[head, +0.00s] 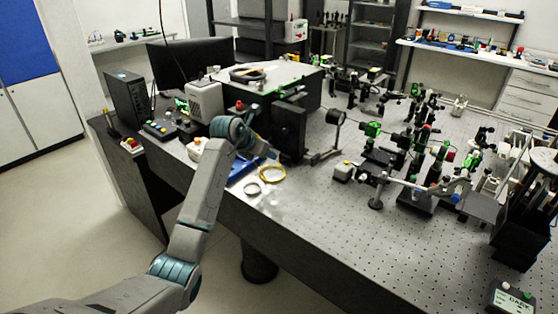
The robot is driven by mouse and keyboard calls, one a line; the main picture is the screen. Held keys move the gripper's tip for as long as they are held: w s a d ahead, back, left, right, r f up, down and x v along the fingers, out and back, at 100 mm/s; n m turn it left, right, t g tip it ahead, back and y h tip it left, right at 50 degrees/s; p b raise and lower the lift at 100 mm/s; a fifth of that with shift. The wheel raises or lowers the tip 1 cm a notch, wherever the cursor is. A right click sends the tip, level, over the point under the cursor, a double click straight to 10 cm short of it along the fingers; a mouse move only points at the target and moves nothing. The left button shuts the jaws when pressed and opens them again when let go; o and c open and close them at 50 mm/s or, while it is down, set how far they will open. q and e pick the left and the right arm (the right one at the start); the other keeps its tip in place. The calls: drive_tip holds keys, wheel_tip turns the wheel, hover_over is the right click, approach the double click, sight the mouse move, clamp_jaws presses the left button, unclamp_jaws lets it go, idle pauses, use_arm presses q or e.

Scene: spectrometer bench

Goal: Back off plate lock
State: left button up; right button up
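My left arm reaches in from the lower left over the bench's near-left edge. My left gripper (268,154) is at its far end, above a blue item (240,170) and just left of a dark upright box-like plate (289,130). The fingers are small and dark here, and I cannot tell whether they are open or hold anything. No plate lock can be made out clearly. My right gripper is not recognisable in view.
A yellow ring (272,174) and a small grey ring (252,189) lie near the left gripper on the perforated bench (330,240). Green-and-black optics mounts (412,150) crowd the right. A labelled box (510,298) stands at the lower right. The front middle is clear.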

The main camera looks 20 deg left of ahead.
sight(282, 162)
use_arm(q)
drive_tip(key=p+x, duration=0.2)
drive_tip(key=x, duration=0.6)
drive_tip(key=shift+w+d+f, duration=0.1)
drive_tip(key=shift+f, duration=0.1)
drive_tip(key=shift+w+d+f, duration=0.1)
drive_tip(key=shift+w+f, duration=0.3)
drive_tip(key=shift+f, duration=0.05)
drive_tip(key=shift+c, duration=0.3)
clamp_jaws()
